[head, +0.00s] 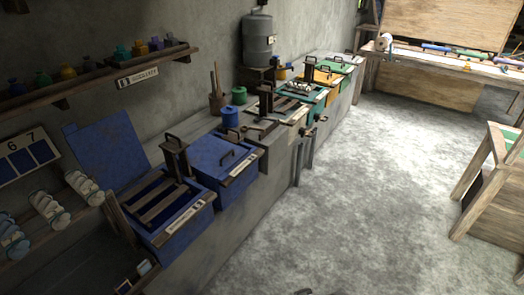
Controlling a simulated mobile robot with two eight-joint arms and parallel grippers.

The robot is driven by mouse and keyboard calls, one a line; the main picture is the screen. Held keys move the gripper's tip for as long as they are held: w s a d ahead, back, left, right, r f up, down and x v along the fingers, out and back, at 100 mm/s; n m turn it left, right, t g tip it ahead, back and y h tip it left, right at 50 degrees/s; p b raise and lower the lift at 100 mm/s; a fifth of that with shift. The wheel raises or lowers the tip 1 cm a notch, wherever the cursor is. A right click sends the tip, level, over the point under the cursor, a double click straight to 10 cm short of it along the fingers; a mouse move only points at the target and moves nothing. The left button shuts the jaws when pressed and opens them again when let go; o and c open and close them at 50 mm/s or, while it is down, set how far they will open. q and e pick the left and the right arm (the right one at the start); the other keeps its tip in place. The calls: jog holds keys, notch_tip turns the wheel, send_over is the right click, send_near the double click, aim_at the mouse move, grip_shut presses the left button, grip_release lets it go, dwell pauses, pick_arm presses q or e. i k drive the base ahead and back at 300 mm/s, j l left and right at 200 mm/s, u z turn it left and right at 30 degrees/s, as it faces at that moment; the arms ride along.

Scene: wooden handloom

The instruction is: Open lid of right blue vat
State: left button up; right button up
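The right blue vat (207,190) stands on the grey ledge along the wall. Its flat blue lid (222,158) lies shut on top, with dark handles on it and a pale label strip along its front edge. The left blue vat (187,236) stands directly to its left and nearer. Its blue lid (106,152) is tilted up towards the wall, and wooden slats lie across its open top. I cannot make out either of my grippers in the head view.
A blue jar (230,117) stands behind the right blue vat. More vats with green (336,66) and orange (318,76) lids continue along the ledge (278,163). A shelf of jars (95,72) hangs above. The grey floor (370,190) to the right is clear.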

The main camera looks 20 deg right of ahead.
aim_at(212, 156)
jog(key=z, duration=0.15)
jog(key=i+l+u, duration=0.2)
jog(key=i+l, duration=0.15)
jog(key=i, duration=0.15)
jog(key=i+l+u, duration=0.2)
jog(key=i+l, duration=0.25)
jog(key=i+l+u, duration=0.25)
jog(key=i+l, duration=0.15)
jog(key=i+l+u, duration=0.2)
jog(key=i+l, duration=0.15)
jog(key=l, duration=0.35)
